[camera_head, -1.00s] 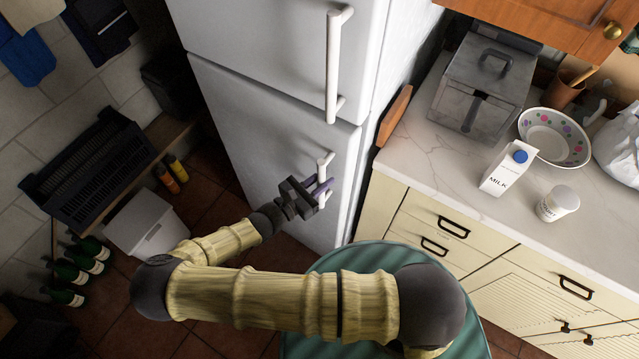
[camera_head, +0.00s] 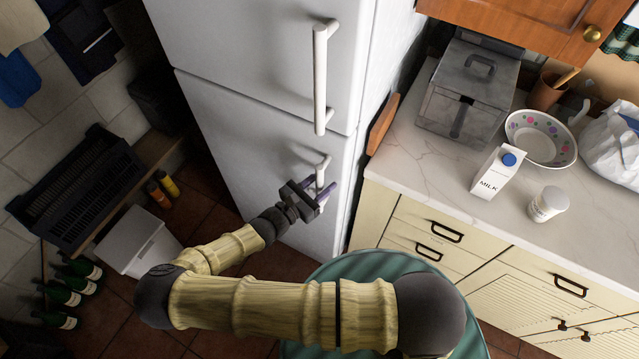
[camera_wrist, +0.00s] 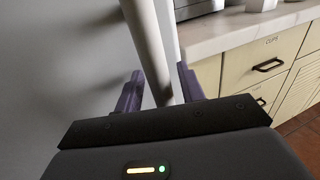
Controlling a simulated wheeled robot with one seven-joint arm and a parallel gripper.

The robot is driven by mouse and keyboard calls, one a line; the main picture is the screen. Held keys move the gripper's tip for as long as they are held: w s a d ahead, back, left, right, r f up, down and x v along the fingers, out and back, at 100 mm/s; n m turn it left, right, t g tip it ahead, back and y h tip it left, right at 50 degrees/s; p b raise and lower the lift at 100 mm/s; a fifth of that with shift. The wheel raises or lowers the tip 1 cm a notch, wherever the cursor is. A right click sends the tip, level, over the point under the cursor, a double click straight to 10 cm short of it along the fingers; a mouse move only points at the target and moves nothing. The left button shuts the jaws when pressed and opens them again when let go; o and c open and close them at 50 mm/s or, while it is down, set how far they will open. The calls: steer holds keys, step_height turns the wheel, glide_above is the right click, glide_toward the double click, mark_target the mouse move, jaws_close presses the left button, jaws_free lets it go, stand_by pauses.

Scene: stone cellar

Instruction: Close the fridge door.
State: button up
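The white fridge has an upper door (camera_head: 255,50) with a long vertical handle (camera_head: 320,80) and a lower door (camera_head: 235,140) with a short handle (camera_head: 323,172). Both doors look flush or nearly so in the head view; I cannot tell a small gap. My gripper (camera_head: 322,193) is at the lower handle. In the wrist view my gripper (camera_wrist: 160,92) has its purple fingers apart, one on each side of the white handle bar (camera_wrist: 150,45). The fingers do not look closed on the bar, and contact is not clear.
Right of the fridge is a counter (camera_head: 425,180) with a milk carton (camera_head: 496,175), a white tub (camera_head: 548,204), a dotted bowl (camera_head: 541,138) and a grey metal box (camera_head: 468,100). A white bin (camera_head: 138,243) and several green bottles (camera_head: 62,290) stand at left. A green round surface (camera_head: 365,268) is below my arm.

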steer(key=b+v, duration=0.5)
steer(key=v, duration=1.2)
steer(key=shift+s+a, duration=0.15)
steer(key=shift+s, duration=0.05)
steer(key=w+d+r+m+g+y, duration=0.1)
steer(key=d+r+m+g+y, duration=0.3)
steer(key=d+m+g, duration=0.75)
steer(key=d+r+m+t+y, duration=0.2)
steer(key=d+r+m+y, duration=0.8)
steer(key=d+r+m, duration=0.2)
steer(key=shift+w+d+r+m+t, duration=0.25)
steer(key=shift+d+r+m+t, duration=0.15)
steer(key=shift+m, duration=0.75)
